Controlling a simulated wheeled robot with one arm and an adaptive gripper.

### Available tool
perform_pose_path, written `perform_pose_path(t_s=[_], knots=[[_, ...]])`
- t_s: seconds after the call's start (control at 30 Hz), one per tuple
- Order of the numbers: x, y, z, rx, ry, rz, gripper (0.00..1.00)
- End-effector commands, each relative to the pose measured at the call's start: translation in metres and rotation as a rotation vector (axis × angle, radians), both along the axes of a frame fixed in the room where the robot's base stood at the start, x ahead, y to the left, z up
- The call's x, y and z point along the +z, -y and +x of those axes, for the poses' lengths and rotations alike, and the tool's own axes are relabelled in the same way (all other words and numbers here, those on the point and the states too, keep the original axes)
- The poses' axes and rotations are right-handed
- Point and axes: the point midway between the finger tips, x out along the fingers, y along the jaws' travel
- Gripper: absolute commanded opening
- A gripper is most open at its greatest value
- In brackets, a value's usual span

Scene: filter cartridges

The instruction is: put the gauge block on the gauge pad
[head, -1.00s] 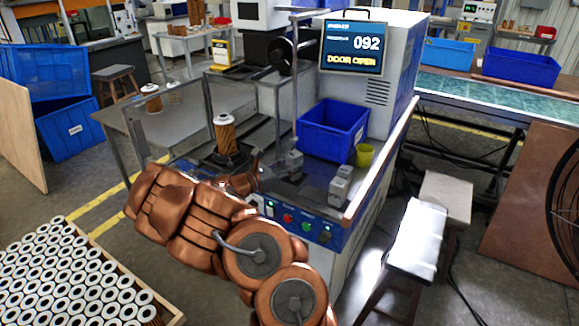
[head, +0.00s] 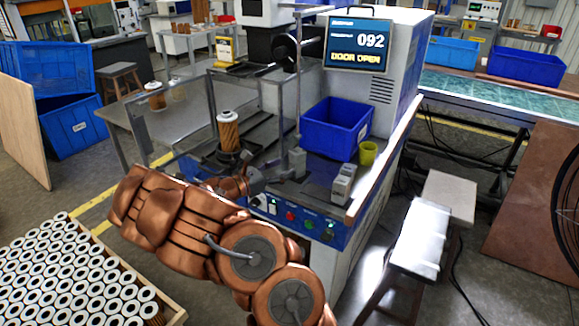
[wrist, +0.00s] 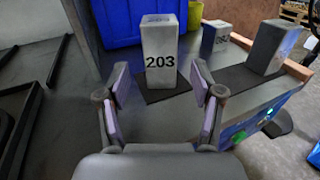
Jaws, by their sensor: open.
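A grey gauge block marked 203 (wrist: 161,50) stands upright on a dark square pad (wrist: 167,96) in the wrist view. In the head view this block (head: 298,163) stands on the machine's front ledge. My gripper (wrist: 160,68) is open and empty, with its fingers to either side of the block's line. I cannot tell whether the tips are level with the block or short of it. In the head view my gripper (head: 262,180) is low over the ledge, just left of the block. Which dark patch is the gauge pad is unclear.
A blue bin (head: 335,128) and a yellow-green cup (head: 368,153) are behind. A filter cartridge (head: 228,132) stands at left.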

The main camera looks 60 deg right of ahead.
Motion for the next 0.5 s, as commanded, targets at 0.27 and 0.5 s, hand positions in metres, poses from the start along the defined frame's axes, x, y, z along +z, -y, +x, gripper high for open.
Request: perform_pose_path(t_s=[0.27, 0.5], knots=[[0.0, -0.042, 0.015, 0.002, -0.001, -0.002, 0.66], [0.0, -0.066, 0.024, 0.001, 0.0, 0.0, 0.66]])
